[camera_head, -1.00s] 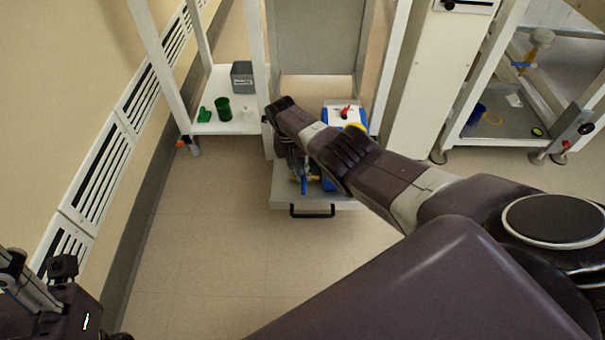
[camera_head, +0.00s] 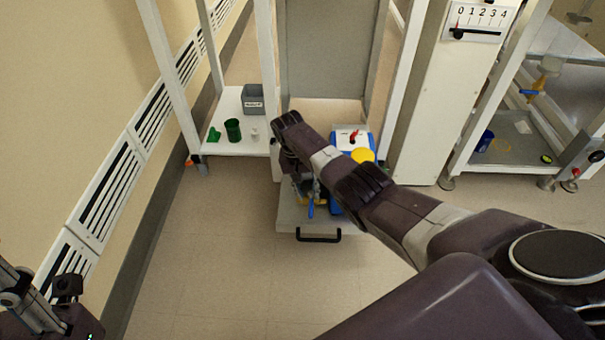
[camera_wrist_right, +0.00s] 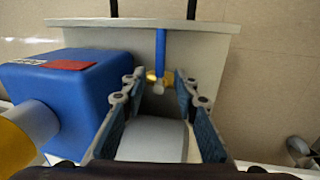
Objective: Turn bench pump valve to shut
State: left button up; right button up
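The valve has a blue lever (camera_head: 311,206), which also shows in the wrist view (camera_wrist_right: 161,50), pointing away from my gripper towards the shelf's front edge. Its brass body (camera_wrist_right: 153,76) lies just beyond or between my fingertips; contact cannot be told. The blue pump (camera_head: 339,200) stands right of the valve; in the wrist view its blue housing (camera_wrist_right: 60,88) is on the left. My right gripper (camera_head: 309,186) is over the valve, partly hidden by its own arm. In the wrist view my right gripper (camera_wrist_right: 159,84) is open, fingers either side of the valve. My left gripper (camera_head: 66,290) is at lower left, its opening unclear.
The pump stands on a low pale shelf (camera_head: 290,215) with a black handle (camera_head: 318,236). A side shelf (camera_head: 240,148) holds a green cup (camera_head: 233,130) and grey box (camera_head: 253,99). A white post (camera_head: 425,110) stands to the right. The front floor is clear.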

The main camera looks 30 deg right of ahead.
notch_tip(320, 180, up, 9)
jog(key=w+a, duration=0.1)
jog(key=shift+a, duration=0.25)
jog(key=shift+f, duration=0.15)
dwell(0.5)
